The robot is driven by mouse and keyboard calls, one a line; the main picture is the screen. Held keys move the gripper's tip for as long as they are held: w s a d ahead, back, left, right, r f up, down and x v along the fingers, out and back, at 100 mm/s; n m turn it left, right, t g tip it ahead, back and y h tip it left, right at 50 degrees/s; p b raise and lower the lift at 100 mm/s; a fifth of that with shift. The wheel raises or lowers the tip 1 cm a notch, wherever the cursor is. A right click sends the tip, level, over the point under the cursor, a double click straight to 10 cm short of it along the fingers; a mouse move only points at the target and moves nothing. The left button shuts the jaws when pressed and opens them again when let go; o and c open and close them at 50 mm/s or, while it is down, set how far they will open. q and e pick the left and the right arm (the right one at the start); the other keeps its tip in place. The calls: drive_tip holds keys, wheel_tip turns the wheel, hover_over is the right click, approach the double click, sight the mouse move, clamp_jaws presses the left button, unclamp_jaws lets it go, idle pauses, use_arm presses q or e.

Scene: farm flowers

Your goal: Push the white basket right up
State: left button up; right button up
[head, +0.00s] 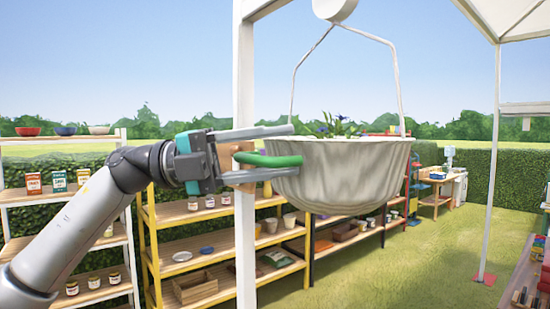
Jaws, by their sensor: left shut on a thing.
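The white basket (340,178) hangs in the middle of the head view from a thin white wire hanger (396,75). The hanger runs up to a round white fitting (334,9). A plant with small blue flowers (335,125) shows above the basket's rim. My left gripper (280,150) is at the basket's left side, one finger near rim height and one lower. It is shut on a green bar-like handle (268,159) beside the basket wall. Whether this handle is fixed to the basket cannot be told. My right gripper is not in view.
A white post (244,80) stands just behind my left gripper. Shelves with jars and boxes (197,247) stand behind and left. A thin canopy pole (496,150) stands at right, with a table (520,275) at the right edge. Open grass (420,260) lies between.

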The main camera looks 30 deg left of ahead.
use_arm(q)
drive_tip(key=shift+o, duration=0.5)
drive_tip(key=shift+r, duration=0.15)
drive_tip(key=shift+f, duration=0.2)
drive_tip(key=b+v, duration=0.6)
drive_tip(key=v, duration=0.9)
drive_tip(key=shift+a+b, duration=0.15)
drive_tip(key=shift+b, duration=0.2)
drive_tip(key=shift+w+f, duration=0.1)
drive_tip(key=shift+f, duration=0.05)
